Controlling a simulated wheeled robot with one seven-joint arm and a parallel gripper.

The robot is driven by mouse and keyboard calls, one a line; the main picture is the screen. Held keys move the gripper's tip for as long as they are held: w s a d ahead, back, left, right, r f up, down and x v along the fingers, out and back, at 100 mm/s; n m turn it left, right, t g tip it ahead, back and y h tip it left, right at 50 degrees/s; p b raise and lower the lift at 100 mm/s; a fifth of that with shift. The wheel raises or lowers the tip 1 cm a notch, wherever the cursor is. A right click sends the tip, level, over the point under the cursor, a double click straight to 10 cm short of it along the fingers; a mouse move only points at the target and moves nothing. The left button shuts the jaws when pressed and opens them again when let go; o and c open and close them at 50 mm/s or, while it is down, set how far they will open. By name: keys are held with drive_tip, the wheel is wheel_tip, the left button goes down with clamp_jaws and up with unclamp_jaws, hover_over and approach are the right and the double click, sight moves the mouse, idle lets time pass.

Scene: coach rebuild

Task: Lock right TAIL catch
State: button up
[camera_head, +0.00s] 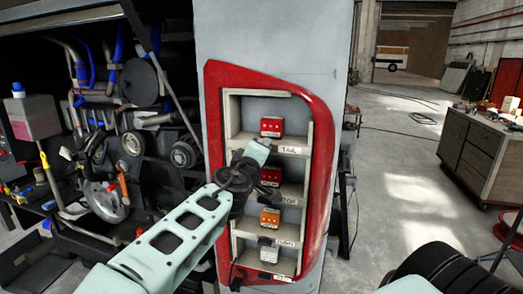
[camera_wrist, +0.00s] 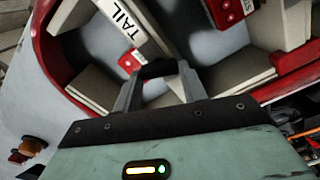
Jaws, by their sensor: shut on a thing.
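A red lamp block (camera_head: 271,127) sits in the top bay of a red-framed panel (camera_head: 324,135), above a shelf label reading TAIL (camera_head: 291,150). That label is also at the top of the wrist view (camera_wrist: 121,18). My gripper (camera_head: 264,147) is at the left end of the TAIL shelf, just below the block. In the wrist view my gripper (camera_wrist: 157,74) is shut on a small dark piece (camera_wrist: 157,68) between its fingertips. A red part (camera_wrist: 128,62) shows close beside the fingertips. I cannot tell whether the dark piece is the right TAIL catch.
Lower bays hold another red block (camera_head: 270,177), an orange block (camera_head: 269,219) and a pale block (camera_head: 269,251). Another red block (camera_wrist: 228,10) tops the wrist view. An open engine bay with hoses is at left.

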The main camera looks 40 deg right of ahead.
drive_tip(key=n+p, duration=0.1)
drive_tip(key=n, duration=0.3)
drive_tip(key=shift+n, duration=0.3)
drive_tip(key=shift+f, duration=0.1)
idle(0.4)
drive_tip(key=o, duration=1)
